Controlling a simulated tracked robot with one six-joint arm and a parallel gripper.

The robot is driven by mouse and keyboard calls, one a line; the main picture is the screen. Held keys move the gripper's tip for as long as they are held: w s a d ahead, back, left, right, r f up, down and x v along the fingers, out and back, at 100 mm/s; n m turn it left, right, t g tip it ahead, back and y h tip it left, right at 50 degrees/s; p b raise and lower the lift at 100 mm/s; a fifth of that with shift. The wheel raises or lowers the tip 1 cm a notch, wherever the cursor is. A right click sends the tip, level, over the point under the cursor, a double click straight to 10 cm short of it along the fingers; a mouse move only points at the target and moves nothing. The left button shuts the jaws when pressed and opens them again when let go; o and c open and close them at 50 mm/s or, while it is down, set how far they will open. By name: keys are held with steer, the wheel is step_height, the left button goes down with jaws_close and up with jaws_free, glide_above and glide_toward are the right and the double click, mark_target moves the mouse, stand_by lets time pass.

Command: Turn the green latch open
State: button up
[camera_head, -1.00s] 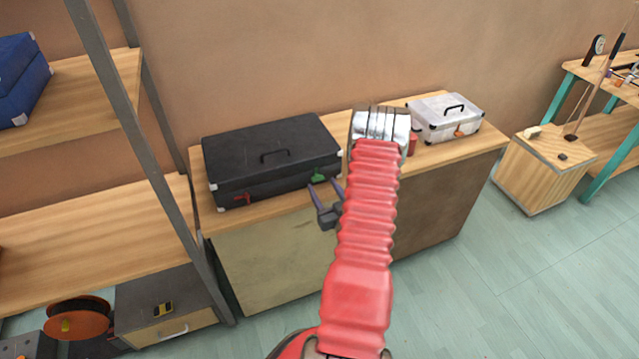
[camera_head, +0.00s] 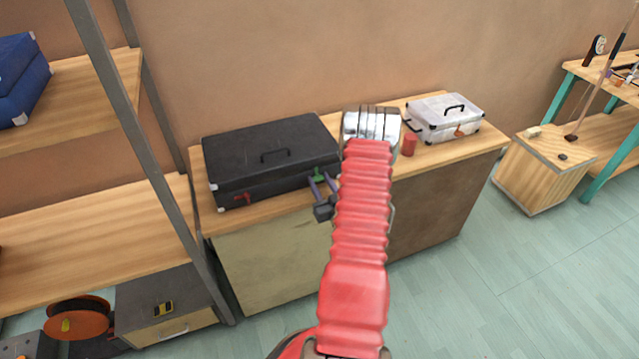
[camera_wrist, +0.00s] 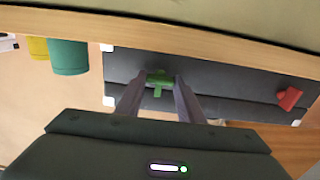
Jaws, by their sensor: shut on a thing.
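The black case (camera_head: 255,155) lies closed on the wooden counter, with a green latch (camera_head: 317,177) and a red latch (camera_head: 242,198) on its front. In the wrist view, which looks upside down, the green latch (camera_wrist: 158,78) sits between my fingertips, its small tab crosswise to the case's long edge. The red latch (camera_wrist: 289,98) shows at the right there. My gripper (camera_head: 321,179) reaches the case front and is shut on the green latch. The fingers partly hide the latch in the head view, and its exact angle is hard to tell there.
A red cup (camera_head: 409,145) and a white case (camera_head: 445,117) with an orange latch stand to the right on the counter (camera_head: 215,222). A grey shelf post (camera_head: 150,150) rises at the left. Green and yellow cups (camera_wrist: 68,57) show in the wrist view.

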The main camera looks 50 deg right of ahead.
steer(key=shift+a, duration=0.2)
steer(key=c, duration=0.4)
steer(key=shift+o, duration=0.2)
steer(key=shift+n, duration=0.5)
steer(key=n, duration=0.3)
steer(key=shift+w+n, duration=0.1)
steer(key=shift+n, duration=0.2)
steer(key=n, duration=0.4)
steer(key=shift+a+f+n, duration=0.1)
steer(key=shift+n, duration=0.2)
steer(key=n, duration=0.4)
steer(key=shift+w, duration=0.1)
steer(key=shift+a+f+n, duration=0.1)
steer(key=shift+n, duration=1.15)
steer(key=shift+a+f+n, duration=0.1)
steer(key=shift+n, duration=1.15)
